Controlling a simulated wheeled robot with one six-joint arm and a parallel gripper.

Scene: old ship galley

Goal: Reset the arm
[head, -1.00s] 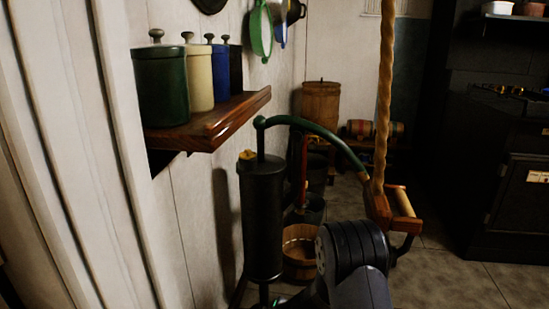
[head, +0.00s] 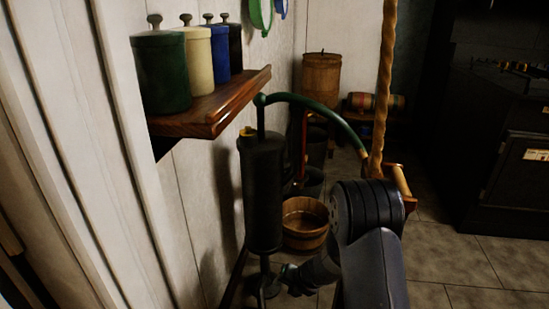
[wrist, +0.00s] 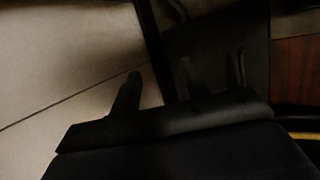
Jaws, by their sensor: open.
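My gripper shows in the wrist view (wrist: 187,65) with its dark fingers apart and nothing visible between them. In the head view my black arm rises from the bottom edge to a ribbed joint, then bends down and left. Its dark far end is low, close to the foot of the black pump (head: 263,195); I cannot tell whether they touch. The fingers are hard to make out in the head view. The wrist view is dark, with pale floor at the left.
A wooden shelf (head: 215,112) with several lidded canisters juts from the left wall. The pump's green curved handle (head: 318,106) arches above my arm. A wooden tub (head: 304,222) stands behind the arm. A rope (head: 384,80) hangs nearby. Floor (head: 455,268) is open at the right.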

